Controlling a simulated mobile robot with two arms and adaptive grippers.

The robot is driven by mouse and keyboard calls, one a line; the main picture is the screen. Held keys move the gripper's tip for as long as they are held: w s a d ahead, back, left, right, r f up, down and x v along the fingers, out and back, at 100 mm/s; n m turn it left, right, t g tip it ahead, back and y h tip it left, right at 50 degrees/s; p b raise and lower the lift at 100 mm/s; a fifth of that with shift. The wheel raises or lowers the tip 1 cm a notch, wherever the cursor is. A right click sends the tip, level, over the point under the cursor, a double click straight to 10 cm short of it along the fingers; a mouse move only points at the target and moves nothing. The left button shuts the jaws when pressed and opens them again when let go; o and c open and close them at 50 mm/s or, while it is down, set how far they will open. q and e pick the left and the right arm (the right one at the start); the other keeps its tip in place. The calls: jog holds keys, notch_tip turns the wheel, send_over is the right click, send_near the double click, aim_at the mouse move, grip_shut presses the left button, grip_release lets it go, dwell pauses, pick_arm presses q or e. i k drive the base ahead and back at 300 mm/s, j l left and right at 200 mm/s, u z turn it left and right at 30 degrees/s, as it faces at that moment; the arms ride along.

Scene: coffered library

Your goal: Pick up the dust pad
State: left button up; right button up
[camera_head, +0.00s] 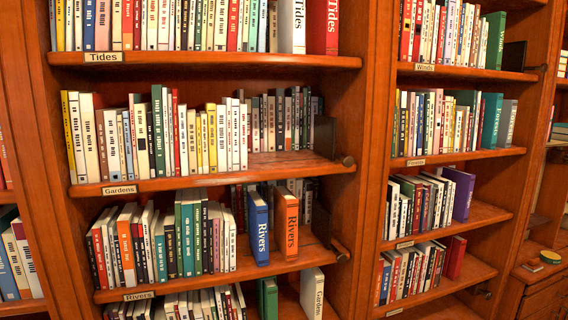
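No dust pad can be made out for certain. Neither of my grippers is in view.
A wooden bookcase fills the view, with labelled shelves such as Tides (103,57), Gardens (119,190) and Rivers (139,296). A blue Rivers book (258,228) and an orange one (286,224) stand near the shelf front. Bare shelf (482,214) shows at right.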

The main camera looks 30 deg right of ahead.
aim_at(534, 265)
jog(key=z, duration=1.25)
